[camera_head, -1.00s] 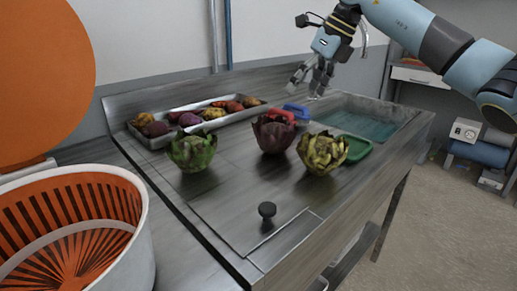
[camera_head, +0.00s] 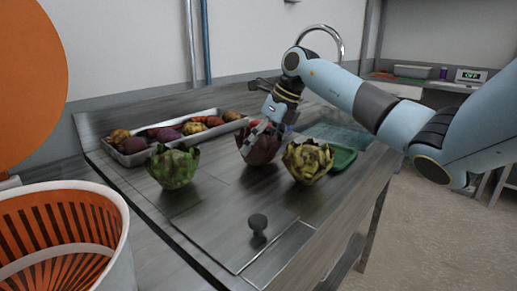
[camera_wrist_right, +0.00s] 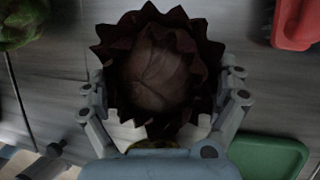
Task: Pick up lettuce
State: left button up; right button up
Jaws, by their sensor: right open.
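Three leafy heads stand in a row on the metal worktop: a green one (camera_head: 172,168), a dark red one (camera_head: 258,150) and a yellow-green one (camera_head: 308,161). My right gripper (camera_head: 262,130) is open and comes down over the dark red head from above and behind. In the right wrist view, the dark red head (camera_wrist_right: 155,65) lies between the two spread fingers of the gripper (camera_wrist_right: 165,125). Whether the fingers touch its leaves I cannot tell. My left gripper is not in view.
A metal tray (camera_head: 128,158) of root vegetables lies behind the heads. A green board (camera_head: 342,157) and the sink (camera_head: 345,133) are to the right. A red item (camera_wrist_right: 297,25) lies nearby.

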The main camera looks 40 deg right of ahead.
jog(key=shift+w+a+f, duration=0.15)
jog(key=shift+w+f, duration=0.15)
jog(key=shift+f, duration=0.35)
jog(key=c, duration=1.1)
jog(key=shift+c, duration=0.2)
